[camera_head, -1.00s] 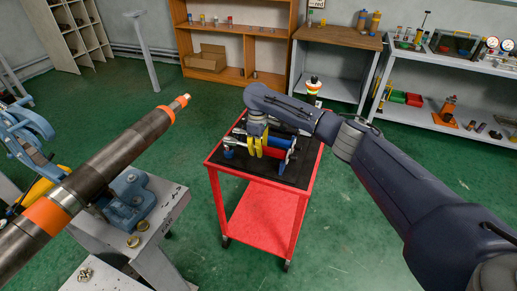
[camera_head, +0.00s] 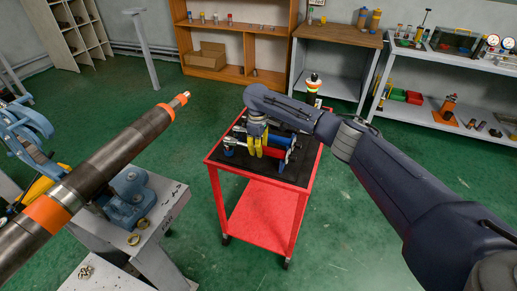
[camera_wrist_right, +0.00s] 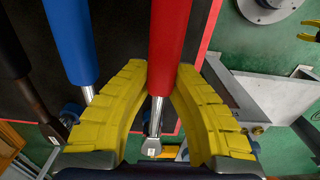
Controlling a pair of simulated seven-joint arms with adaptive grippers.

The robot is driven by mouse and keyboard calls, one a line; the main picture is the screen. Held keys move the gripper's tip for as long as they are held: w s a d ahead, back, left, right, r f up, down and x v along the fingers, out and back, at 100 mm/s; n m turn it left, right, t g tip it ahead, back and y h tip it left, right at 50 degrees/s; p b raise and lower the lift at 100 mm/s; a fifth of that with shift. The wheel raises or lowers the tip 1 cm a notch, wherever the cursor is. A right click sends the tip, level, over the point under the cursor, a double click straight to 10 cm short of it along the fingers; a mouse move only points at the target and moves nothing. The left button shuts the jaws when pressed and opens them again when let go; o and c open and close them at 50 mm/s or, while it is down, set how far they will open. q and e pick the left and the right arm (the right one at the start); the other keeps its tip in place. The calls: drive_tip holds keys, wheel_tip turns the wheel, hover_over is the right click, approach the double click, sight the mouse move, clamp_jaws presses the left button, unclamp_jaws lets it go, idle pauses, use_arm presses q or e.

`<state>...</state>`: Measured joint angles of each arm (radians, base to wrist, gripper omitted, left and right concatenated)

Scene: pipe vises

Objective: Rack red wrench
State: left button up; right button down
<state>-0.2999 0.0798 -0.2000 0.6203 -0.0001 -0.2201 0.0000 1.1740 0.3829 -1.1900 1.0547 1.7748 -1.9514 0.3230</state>
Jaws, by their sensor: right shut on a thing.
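The red wrench shows in the right wrist view as a red handle (camera_wrist_right: 170,45) with a short metal shaft below it. My right gripper (camera_wrist_right: 160,78) has its two yellow fingers on either side of this handle, shut on it. In the head view the right gripper (camera_head: 258,147) hangs over the cart top, and the red handle (camera_head: 277,153) shows just right of its fingers. I cannot tell whether the wrench touches the cart. A blue-handled tool (camera_wrist_right: 70,35) lies beside it. My left gripper is not in view.
The red cart (camera_head: 257,180) has a dark mat on top and open floor around it. A black-handled tool (camera_wrist_right: 12,50) lies beyond the blue one. A large pipe (camera_head: 110,155) in a blue vise (camera_head: 130,200) stands at left. Shelves and benches line the back wall.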

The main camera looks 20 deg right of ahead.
drive_tip(key=shift+f, duration=0.45)
idle(1.0)
drive_tip(key=c, duration=1.2)
unclamp_jaws()
drive_tip(key=shift+o, duration=0.2)
wheel_tip(320, 180, up, 12)
drive_tip(key=shift+w+a, duration=0.1)
